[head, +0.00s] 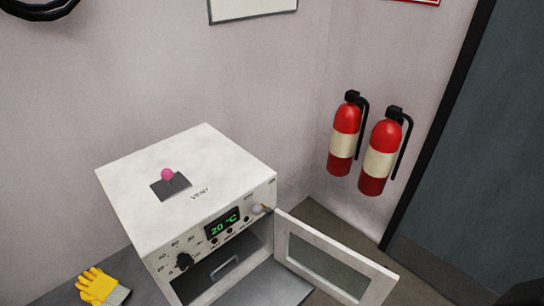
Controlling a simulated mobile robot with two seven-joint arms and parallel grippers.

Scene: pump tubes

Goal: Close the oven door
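A white oven (190,190) stands in the lower middle of the head view. Its door (287,243), a white frame around a grey window, hangs open at the right side of the front and points out toward the lower right. The dark cavity is partly visible, with a light handle-like piece (226,268) inside. The lower part of the oven is cut off by the frame. Neither of my grippers is in view.
Yellow gloves (98,286) lie on the grey surface left of the oven. Two red fire extinguishers (344,139) (379,158) hang on the wall behind and right of the door. A dark room door (490,150) is at the far right. Floor shows between oven and wall.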

